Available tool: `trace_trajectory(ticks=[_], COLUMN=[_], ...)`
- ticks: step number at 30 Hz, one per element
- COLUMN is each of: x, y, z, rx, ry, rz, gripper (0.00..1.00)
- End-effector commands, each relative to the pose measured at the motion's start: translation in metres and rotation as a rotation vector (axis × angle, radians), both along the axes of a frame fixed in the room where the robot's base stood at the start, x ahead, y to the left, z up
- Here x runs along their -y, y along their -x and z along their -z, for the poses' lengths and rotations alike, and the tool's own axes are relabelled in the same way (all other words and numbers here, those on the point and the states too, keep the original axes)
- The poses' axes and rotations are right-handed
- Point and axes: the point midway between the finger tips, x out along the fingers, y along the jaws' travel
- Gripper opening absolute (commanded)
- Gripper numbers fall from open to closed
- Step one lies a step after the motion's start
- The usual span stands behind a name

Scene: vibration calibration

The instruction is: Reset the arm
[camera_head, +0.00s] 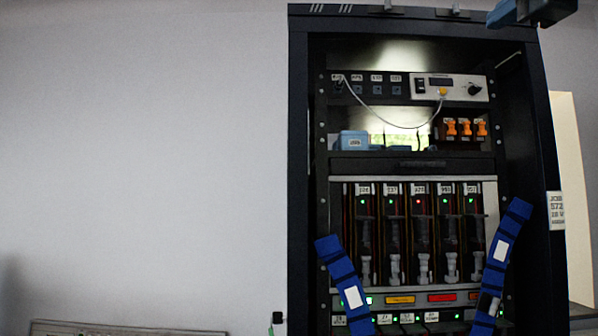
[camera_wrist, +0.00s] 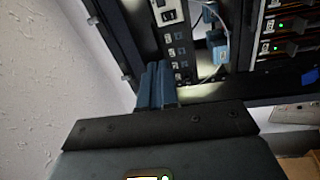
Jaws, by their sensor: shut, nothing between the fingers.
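My gripper (camera_wrist: 157,86) shows in the wrist view, with its two blue-grey fingers together and nothing between them. The dark equipment rack (camera_head: 297,150) stands right of centre in the head view. In the wrist view, the rack's socket panel (camera_wrist: 177,50) lies beyond my fingertips, seen turned on its side. I cannot tell whether the fingertips touch anything.
A pale cable (camera_head: 390,121) hangs from the socket panel to the control unit (camera_head: 449,88). A blue box (camera_head: 353,141) and orange switches (camera_head: 466,128) are on the shelf. Several modules with small lights sit below. Two blue straps (camera_head: 343,280) (camera_head: 502,250) flank them. The left wall area is clear.

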Motion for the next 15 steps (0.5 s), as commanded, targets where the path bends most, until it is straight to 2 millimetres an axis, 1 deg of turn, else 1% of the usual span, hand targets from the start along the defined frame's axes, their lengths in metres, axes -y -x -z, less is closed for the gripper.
trace_trajectory(ticks=[1,5,8,11,14,15], x=[0.002,0.005,0.009,0.011,0.013,0.012], y=[-0.005,-0.018,-0.029,-0.042,-0.057,-0.063], z=[0.009,0.032,0.055,0.086,0.128,0.147], rx=[-0.004,-0.004,-0.003,-0.004,-0.009,-0.011], ry=[-0.020,-0.080,-0.136,-0.208,-0.304,-0.346], rz=[-0.008,-0.032,-0.051,-0.075,-0.101,-0.112], gripper=[0.00,0.00,0.00,0.00,0.00,0.00])
